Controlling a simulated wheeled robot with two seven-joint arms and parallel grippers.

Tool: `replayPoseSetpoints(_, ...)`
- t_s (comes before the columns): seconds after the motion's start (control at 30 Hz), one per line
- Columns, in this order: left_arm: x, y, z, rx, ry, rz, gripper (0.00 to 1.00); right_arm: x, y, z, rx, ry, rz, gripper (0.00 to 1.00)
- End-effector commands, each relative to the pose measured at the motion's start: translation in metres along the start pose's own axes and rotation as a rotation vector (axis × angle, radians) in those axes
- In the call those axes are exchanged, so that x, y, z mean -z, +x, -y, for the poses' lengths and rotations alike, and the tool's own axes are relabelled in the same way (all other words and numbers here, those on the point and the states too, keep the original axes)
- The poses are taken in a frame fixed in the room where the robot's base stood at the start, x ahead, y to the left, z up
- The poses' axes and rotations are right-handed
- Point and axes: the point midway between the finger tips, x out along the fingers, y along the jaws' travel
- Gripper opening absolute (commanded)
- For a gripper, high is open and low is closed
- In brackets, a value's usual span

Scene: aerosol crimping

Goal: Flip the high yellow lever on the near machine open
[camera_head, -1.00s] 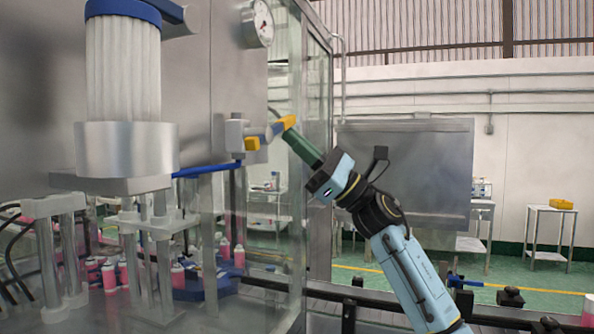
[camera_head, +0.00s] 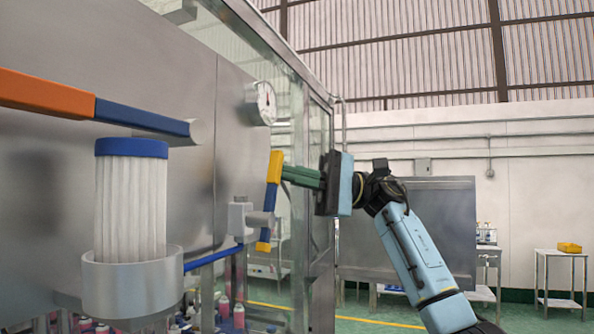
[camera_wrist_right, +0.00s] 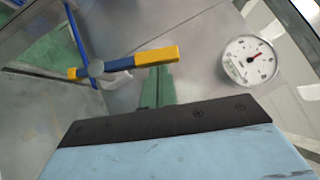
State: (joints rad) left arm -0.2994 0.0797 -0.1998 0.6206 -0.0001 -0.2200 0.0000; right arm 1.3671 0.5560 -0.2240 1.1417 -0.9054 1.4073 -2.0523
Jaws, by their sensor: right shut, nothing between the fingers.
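The lever (camera_head: 270,200) on the near machine has a blue middle and a yellow grip at each end. In the head view it stands nearly upright beside a grey valve body (camera_head: 243,222), its upper yellow grip (camera_head: 275,167) highest. My right gripper (camera_head: 285,173) is shut and empty, its green fingers reaching in from the right to that upper grip. In the right wrist view the shut fingertips (camera_wrist_right: 157,70) lie right at the yellow grip (camera_wrist_right: 160,55); I cannot tell whether they touch. My left gripper is out of view.
A pressure gauge (camera_head: 265,103) sits above the lever. A blue-capped white cylinder (camera_head: 130,205) and an orange-and-blue bar (camera_head: 95,108) are at left. Pink bottles (camera_head: 238,315) stand low in the machine. A glass-sided frame (camera_head: 318,150) stands close to my right gripper.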

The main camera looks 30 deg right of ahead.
Motion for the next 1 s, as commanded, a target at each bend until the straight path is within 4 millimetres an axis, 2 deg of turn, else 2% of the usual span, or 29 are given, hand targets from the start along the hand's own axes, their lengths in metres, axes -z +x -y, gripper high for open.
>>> replayPoseSetpoints(0.03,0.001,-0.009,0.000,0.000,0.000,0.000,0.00,-0.004,0.003,0.006,-0.030,-0.030,-0.001,0.00)
replayPoseSetpoints(0.1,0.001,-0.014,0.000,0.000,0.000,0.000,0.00,-0.007,0.007,0.008,-0.069,-0.069,0.000,0.00)
replayPoseSetpoints(0.4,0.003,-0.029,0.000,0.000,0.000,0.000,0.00,-0.017,0.017,0.009,-0.194,-0.192,0.000,0.00)
replayPoseSetpoints(1.0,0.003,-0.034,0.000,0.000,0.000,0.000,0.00,-0.022,0.022,0.007,-0.249,-0.247,0.002,0.00)
